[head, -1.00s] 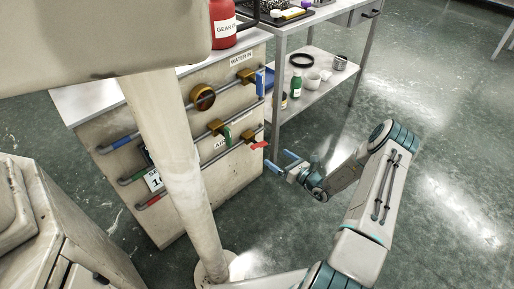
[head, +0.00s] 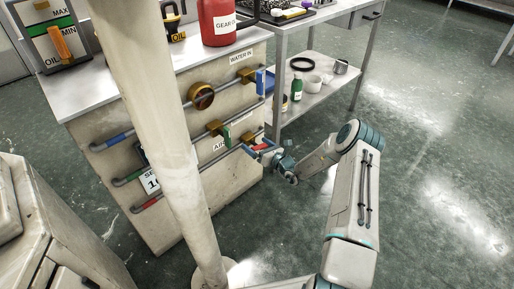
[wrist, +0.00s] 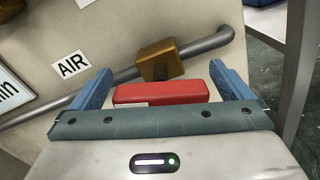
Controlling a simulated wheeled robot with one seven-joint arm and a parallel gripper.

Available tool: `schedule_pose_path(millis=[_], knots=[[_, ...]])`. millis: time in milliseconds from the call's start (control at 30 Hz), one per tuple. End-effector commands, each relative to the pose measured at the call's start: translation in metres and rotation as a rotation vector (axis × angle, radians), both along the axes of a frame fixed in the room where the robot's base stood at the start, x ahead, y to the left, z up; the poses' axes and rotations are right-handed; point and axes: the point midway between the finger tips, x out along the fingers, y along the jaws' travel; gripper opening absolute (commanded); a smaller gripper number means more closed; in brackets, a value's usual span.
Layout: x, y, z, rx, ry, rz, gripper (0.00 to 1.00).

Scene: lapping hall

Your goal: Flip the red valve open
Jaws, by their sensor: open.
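The red valve handle (wrist: 160,92) lies across the gap between my gripper's two blue fingers in the wrist view. Its brass valve body (wrist: 158,60) sits on the lowest grey pipe, just beyond the handle. My gripper (wrist: 156,84) is open, with one finger at each end of the handle. I cannot tell whether either finger touches it. In the head view my gripper (head: 258,149) is at the right end of the lowest pipe, and the red handle (head: 262,146) shows small between its fingers. An "AIR" label (wrist: 71,65) is left of the valve.
A green-handled valve (head: 226,136) and a blue-handled valve (head: 260,82) are on the pipes above. A round brass gauge (head: 201,96) is on the top pipe. A metal shelf table (head: 325,85) stands to the right. Open floor lies to the right.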

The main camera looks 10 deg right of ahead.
Motion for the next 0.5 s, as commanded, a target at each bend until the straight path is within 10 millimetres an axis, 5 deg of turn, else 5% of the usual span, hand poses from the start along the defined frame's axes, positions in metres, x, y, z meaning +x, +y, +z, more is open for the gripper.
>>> schedule_pose_path(millis=[333, 500], knots=[[0.003, 0.0022, 0.0004, 0.0, 0.0, 0.0, 0.96], [0.0028, 0.0021, 0.0003, 0.0, 0.0, 0.0, 0.54]])
